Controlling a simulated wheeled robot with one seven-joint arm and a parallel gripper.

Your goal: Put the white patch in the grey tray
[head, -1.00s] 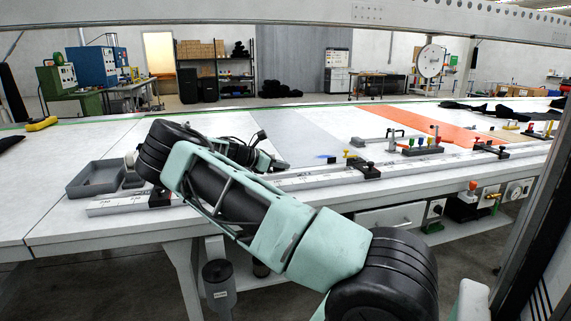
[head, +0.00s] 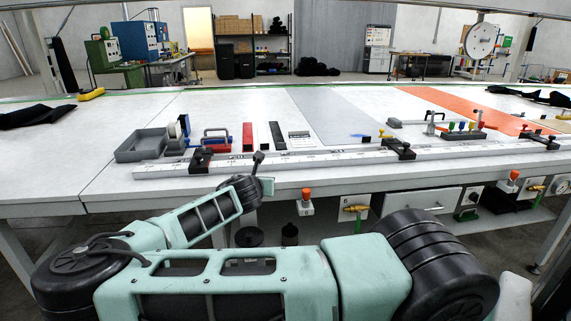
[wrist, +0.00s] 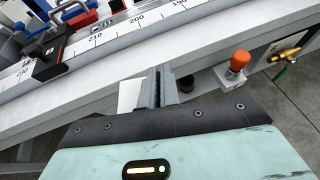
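The grey tray (head: 127,155) is a shallow open box at the left of the white table's front part, and it looks empty. My gripper (wrist: 161,85) is in front of the table's front edge, right of the tray. Its fingers are close together with a narrow dark gap. A plain white flat piece, which looks like the white patch (wrist: 130,95), shows just left of the fingers, against the table's front face. It appears held, though the grip itself is hidden. In the head view the fingertips and the patch are not clear.
A white measuring rail (head: 330,158) with black clamps runs along the table front. A tape dispenser (head: 175,133), a blue-handled piece (head: 215,135), a red block (head: 248,137) and a black strip (head: 277,136) stand behind it. An orange button (wrist: 238,61) sticks out below the edge.

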